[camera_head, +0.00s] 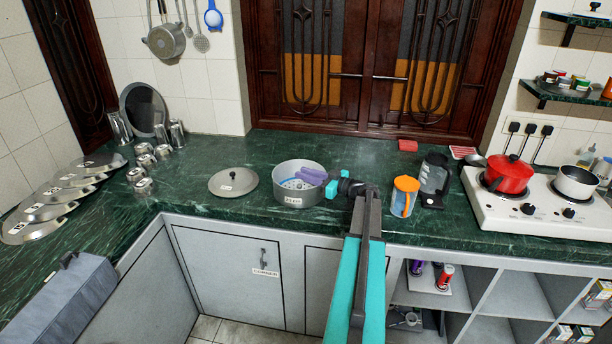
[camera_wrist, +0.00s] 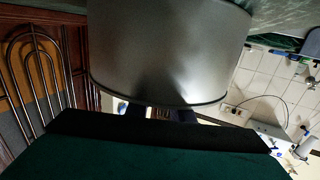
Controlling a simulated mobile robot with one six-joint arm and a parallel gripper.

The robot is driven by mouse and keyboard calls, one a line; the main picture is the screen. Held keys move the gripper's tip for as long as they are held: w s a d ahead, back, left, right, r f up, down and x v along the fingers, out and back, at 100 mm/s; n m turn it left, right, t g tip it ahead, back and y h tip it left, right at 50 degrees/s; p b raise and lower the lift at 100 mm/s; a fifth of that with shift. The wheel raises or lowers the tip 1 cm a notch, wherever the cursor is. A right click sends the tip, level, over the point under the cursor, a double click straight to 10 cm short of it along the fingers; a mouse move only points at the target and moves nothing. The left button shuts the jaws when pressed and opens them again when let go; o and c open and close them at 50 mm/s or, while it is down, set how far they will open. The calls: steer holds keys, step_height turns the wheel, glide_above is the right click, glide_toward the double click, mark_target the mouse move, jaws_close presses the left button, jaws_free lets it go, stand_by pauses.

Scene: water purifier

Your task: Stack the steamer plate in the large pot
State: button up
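The large pot (camera_head: 297,201) is a silver pot with a small label, standing open on the green counter in the head view. The steamer plate (camera_head: 292,184), pale with bluish holes, shows inside the pot's mouth. My gripper (camera_head: 311,176) reaches in from the right, its purple fingers over the pot's right rim and opening, close to the plate. Whether the fingers touch or grip the plate is unclear. In the wrist view the pot's grey wall (camera_wrist: 165,50) fills the upper middle and hides most of the fingers.
A silver lid (camera_head: 233,182) lies left of the pot. An orange-topped container (camera_head: 404,197) and a dark coffee maker (camera_head: 433,180) stand right of my arm. The stove (camera_head: 530,207) holds a red pot (camera_head: 509,174). Metal cups (camera_head: 145,161) stand at the left.

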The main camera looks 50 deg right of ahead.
steer(key=shift+f, duration=0.45)
steer(key=s+d+b, duration=0.1)
steer(key=s, duration=0.6)
steer(key=shift+s+d+r, duration=0.15)
steer(key=shift+d+r, duration=0.15)
steer(key=shift+r, duration=0.15)
steer(key=shift+r, duration=0.25)
